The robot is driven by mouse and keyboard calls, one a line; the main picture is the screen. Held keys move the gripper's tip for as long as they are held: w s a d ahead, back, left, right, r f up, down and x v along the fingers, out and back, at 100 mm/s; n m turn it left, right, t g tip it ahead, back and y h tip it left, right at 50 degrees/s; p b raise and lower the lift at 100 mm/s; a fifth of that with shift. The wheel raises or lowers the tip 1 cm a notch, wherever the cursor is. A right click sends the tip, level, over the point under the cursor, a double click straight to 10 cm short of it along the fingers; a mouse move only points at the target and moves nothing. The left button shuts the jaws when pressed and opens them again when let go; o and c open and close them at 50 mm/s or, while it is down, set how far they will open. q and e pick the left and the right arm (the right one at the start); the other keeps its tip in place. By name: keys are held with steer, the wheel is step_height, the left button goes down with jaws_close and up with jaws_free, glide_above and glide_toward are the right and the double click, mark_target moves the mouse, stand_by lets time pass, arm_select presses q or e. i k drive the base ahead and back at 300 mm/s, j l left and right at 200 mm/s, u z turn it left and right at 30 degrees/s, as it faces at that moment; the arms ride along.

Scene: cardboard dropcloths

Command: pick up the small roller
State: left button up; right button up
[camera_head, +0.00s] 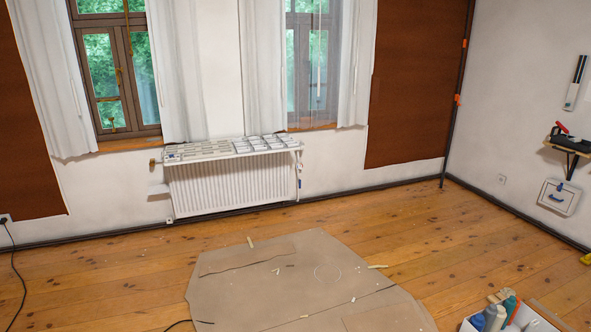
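I cannot make out the small roller for certain in the head view. A white box (467,325) at the bottom right holds blue and white bottles and other items, and the frame's lower edge cuts it off. Small pale pieces lie on and beside the brown cardboard dropcloth (235,285), too small to identify. A small shelf (571,149) on the right wall carries a dark item with a red part, whose kind I cannot tell. Neither of my grippers is in view.
A white radiator (230,187) stands under the windows, with pale trays (262,145) on top. A dark pole (457,100) stands in the right corner. A black cable (17,275) runs down at the left. The wooden floor (110,272) is mostly clear around the dropcloth.

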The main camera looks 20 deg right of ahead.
mark_target(566, 131)
steer(key=i, duration=0.65)
steer(key=i+j+z, duration=0.1)
steer(key=i, duration=0.6)
steer(key=i+j+z, duration=0.1)
steer(key=i, duration=0.55)
steer(key=i+l+z, duration=0.15)
steer(key=i+z, duration=0.2)
steer(key=z, duration=0.15)
steer(key=i+z, duration=0.5)
steer(key=i+j+z, duration=0.15)
steer(key=z, duration=0.3)
steer(key=i+z, duration=0.45)
steer(key=i, duration=0.8)
steer(key=i+j, duration=0.1)
steer(key=i, duration=0.7)
steer(key=i+z, duration=0.1)
steer(key=i, duration=0.75)
steer(key=i+j, duration=0.2)
steer(key=i, duration=0.6)
steer(key=l+z, duration=0.05)
